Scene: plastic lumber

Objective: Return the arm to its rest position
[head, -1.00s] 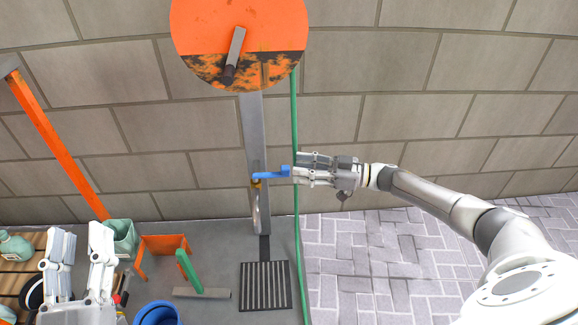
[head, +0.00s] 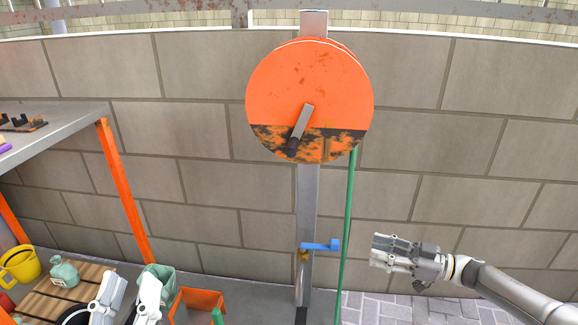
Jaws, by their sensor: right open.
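My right gripper (head: 376,251) is open and empty in the head view, its fingers pointing left in front of the block wall. It is to the right of the blue tap lever (head: 322,246) and apart from it. The lever sits on a brass tap (head: 303,255) on the grey metal post (head: 306,205). My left gripper (head: 133,281) is at the lower left edge with its two fingers apart and nothing seen between them. Its lower part is cut off by the frame.
An orange hose reel (head: 309,95) tops the post, and a green hose (head: 347,215) hangs from it. At left stands an orange-legged table (head: 122,190). Below it are a slatted wooden pallet (head: 35,300), a yellow mug (head: 20,266), a green bottle (head: 64,272) and an orange bin (head: 195,300).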

